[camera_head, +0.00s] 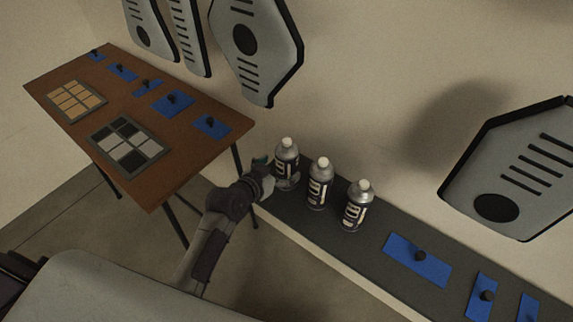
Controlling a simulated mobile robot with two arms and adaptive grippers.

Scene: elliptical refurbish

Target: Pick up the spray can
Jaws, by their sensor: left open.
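Three spray cans with pale caps and dark lettered labels stand upright in a row on a dark shelf: the left can (286,160), the middle can (319,184) and the right can (357,206). My left gripper (278,179) is at the left can, low on its body. Its fingers are open and seem to be around or beside the can; I cannot tell whether they touch it. The lower part of that can is partly hidden by the gripper. My right gripper does not show.
The dark shelf (310,222) runs along the wall, with blue pads (418,260) bearing black knobs at its right. A brown table (190,150) at the left holds two tile panels (128,146) and several blue pads. Grey panels (520,170) hang on the wall.

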